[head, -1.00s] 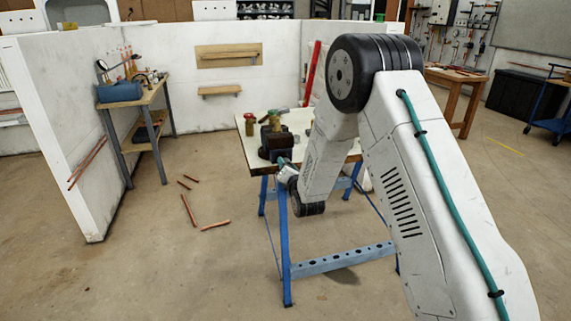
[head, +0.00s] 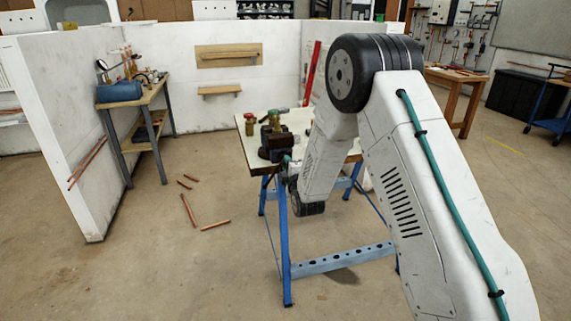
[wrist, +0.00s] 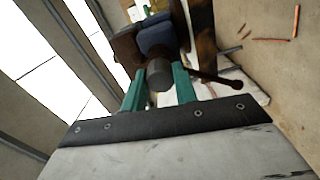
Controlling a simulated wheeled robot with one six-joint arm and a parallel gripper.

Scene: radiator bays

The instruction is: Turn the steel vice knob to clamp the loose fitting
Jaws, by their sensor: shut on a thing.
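The dark vice (head: 278,145) stands at the front edge of the small bench with blue legs. In the wrist view, the vice body (wrist: 157,36) lies just beyond the fingertips. The grey round steel knob (wrist: 159,76) sits between the two teal fingers of my gripper (wrist: 159,88), which is shut on it. A dark bar with a rounded end (wrist: 220,83) sticks out to the right beside the knob. In the head view my gripper (head: 287,160) is partly hidden by my arm at the vice's front. I cannot clearly make out the loose fitting.
The bench top (head: 252,153) carries a jar (head: 249,125) and a brass-green item (head: 274,118). Copper pipes (head: 189,210) lie on the floor to the left. A side table (head: 150,97) with tools stands by the white partition. Floor in front is clear.

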